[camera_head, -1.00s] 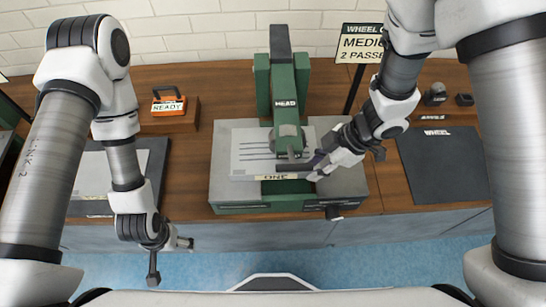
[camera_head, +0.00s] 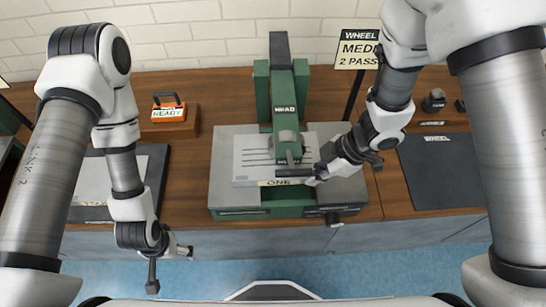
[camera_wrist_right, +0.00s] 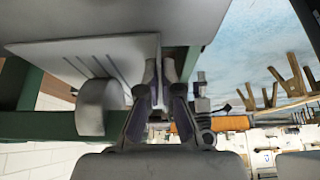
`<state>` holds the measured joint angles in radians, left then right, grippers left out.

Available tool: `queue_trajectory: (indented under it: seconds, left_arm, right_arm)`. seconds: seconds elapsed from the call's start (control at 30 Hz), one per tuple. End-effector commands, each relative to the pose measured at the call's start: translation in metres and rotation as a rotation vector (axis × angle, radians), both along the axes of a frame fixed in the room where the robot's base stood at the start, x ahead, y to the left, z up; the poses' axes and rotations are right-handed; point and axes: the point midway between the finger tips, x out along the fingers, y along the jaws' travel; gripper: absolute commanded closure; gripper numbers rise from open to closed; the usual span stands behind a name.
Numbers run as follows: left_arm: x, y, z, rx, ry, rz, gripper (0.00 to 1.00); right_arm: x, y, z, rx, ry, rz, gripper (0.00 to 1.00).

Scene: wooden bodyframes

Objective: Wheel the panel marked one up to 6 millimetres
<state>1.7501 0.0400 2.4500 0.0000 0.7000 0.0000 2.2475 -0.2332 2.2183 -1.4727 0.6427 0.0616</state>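The grey panel marked ONE (camera_head: 245,165) lies on the wheeling machine's grey bed, partly under the green HEAD (camera_head: 287,118). Its ONE label (camera_head: 285,182) faces the front edge. Dark lines cross its upper face. My right gripper (camera_head: 314,179) is at the panel's front right corner. In the right wrist view, its fingers (camera_wrist_right: 159,72) close in from both sides of the panel's edge, with the panel (camera_wrist_right: 80,55) extending left past a rounded grey wheel (camera_wrist_right: 100,106). The exact contact is small and dark. My left gripper (camera_head: 168,268) hangs empty at the bench front, fingers spread.
A sign (camera_head: 358,50) reads "2 PASS", partly hidden by my right arm. An orange device marked READY (camera_head: 168,109) sits on a wooden block. A dark mat (camera_head: 443,170) lies empty at right. Another pale sheet (camera_head: 93,182) lies at left. A black knob (camera_head: 333,218) projects in front.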

Motion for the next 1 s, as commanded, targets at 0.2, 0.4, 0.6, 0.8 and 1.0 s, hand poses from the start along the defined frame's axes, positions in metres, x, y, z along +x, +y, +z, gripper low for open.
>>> queue_trajectory:
  seconds: [0.2,0.4,0.6,0.8,1.0]
  left_arm:
    - [0.0,0.0,0.003,0.0,0.0,0.0,0.13]
    - [0.0,0.0,0.008,0.0,0.0,0.0,0.13]
    - [0.0,0.0,0.013,0.0,0.0,0.0,0.13]
    - [0.0,0.0,0.02,0.0,0.0,0.0,0.13]
    - [0.0,0.0,0.025,0.0,0.0,0.0,0.13]
  right_arm:
    - [0.0,-0.013,0.001,0.002,0.001,-0.003,1.0]
    - [0.001,-0.025,0.001,0.002,0.002,-0.003,1.0]
    - [0.001,-0.037,0.001,0.001,0.0,-0.002,1.0]
    - [0.002,-0.049,0.002,0.002,0.001,-0.002,1.0]
    - [0.002,-0.059,0.001,0.001,0.0,-0.002,1.0]
